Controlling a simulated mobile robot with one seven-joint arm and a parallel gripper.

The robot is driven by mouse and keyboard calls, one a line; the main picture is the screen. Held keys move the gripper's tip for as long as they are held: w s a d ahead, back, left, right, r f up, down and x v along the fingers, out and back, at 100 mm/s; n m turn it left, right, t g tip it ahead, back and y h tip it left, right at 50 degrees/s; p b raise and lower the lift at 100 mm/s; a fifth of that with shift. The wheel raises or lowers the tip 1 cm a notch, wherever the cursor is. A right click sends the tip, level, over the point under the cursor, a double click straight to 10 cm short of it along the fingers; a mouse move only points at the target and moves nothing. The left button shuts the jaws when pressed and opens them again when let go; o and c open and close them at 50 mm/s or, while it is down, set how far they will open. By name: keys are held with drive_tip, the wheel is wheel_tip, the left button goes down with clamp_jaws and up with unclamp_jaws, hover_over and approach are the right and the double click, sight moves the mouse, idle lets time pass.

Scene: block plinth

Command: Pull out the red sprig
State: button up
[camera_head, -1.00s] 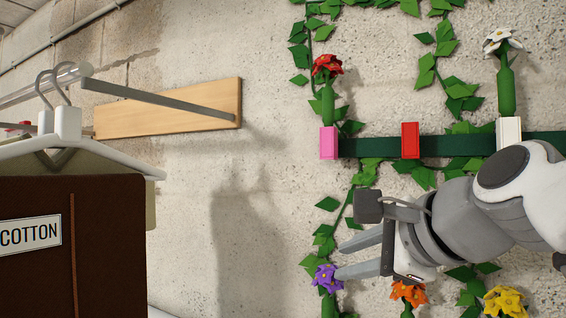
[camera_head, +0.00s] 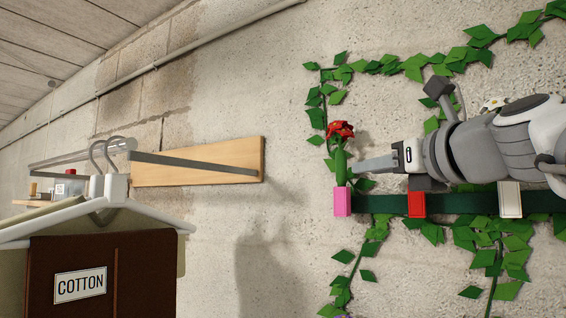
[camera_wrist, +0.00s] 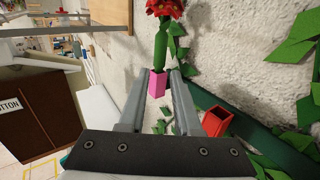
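The red sprig (camera_head: 340,131) has a red flower on a thick green stem (camera_head: 341,165). It stands upright in the pink holder (camera_head: 342,202) at the left end of the dark green rail. It also shows in the wrist view (camera_wrist: 161,43), above the pink holder (camera_wrist: 157,84). My gripper (camera_head: 357,167) reaches in from the right, with its fingertips close to the stem, above the holder. In the wrist view, my gripper (camera_wrist: 160,71) is open, with a finger on either side of the stem's line. Whether the fingers touch the stem cannot be told.
A red holder (camera_head: 416,204) and a white holder (camera_head: 510,199) sit further right on the rail (camera_head: 465,202). A white flower (camera_head: 493,104) is partly behind my arm. Leafy vines cover the wall. At left are a hanger with a COTTON sign (camera_head: 80,286) and a wooden wall board (camera_head: 200,162).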

sight(341, 166)
drive_tip(key=p+x, duration=0.2)
drive_tip(key=x, duration=1)
drive_tip(key=shift+w+a, duration=0.1)
drive_tip(key=shift+w, duration=0.05)
clamp_jaws()
